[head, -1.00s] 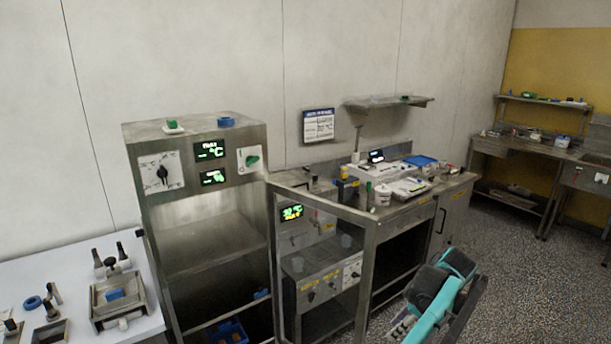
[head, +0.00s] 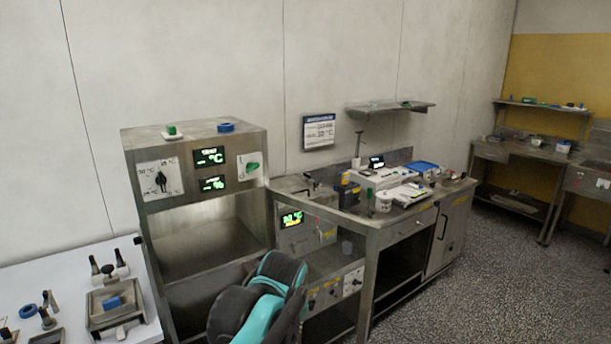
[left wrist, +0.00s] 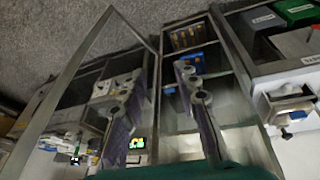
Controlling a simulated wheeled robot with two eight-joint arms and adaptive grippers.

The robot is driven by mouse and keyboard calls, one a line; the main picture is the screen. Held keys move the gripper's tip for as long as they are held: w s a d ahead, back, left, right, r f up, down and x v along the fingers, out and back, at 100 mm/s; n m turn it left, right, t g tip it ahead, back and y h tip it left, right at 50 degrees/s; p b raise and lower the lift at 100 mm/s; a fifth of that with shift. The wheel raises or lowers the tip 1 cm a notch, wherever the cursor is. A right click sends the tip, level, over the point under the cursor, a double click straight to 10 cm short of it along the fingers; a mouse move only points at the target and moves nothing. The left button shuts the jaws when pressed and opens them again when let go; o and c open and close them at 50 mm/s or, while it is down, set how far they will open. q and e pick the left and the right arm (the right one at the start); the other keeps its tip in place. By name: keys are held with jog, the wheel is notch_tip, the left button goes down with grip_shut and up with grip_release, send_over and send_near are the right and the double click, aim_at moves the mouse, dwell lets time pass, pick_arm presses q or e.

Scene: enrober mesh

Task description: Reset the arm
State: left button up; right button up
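In the left wrist view, my left gripper (left wrist: 166,78) shows two grey fingers set well apart, with nothing between them. It is over steel-framed equipment, and a green-lit display shows upside down below the left finger. In the head view, one of my arms, teal and black, rises from the bottom edge in front of the steel machines; no fingers can be made out there. I cannot tell from the head view alone which arm it is. My right gripper is not seen in either view.
A tall steel cabinet (head: 200,140) stands centre left, beside a steel counter (head: 405,215) with instruments. A white table (head: 60,260) with small metal parts and a tray (head: 112,325) is at lower left. Open speckled floor (head: 500,290) lies at right.

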pick_arm(q)
jog(key=s+a+f+m+t, duration=0.1)
jog(key=s+a+f+m, duration=0.1)
jog(key=s+a+f, duration=0.2)
jog(key=s+a+f+m+t, duration=0.2)
jog(key=s+a+f+m, duration=0.1)
jog(key=s+a, duration=0.6)
jog(key=shift+s+f, duration=0.75)
jog(key=shift+s, duration=0.5)
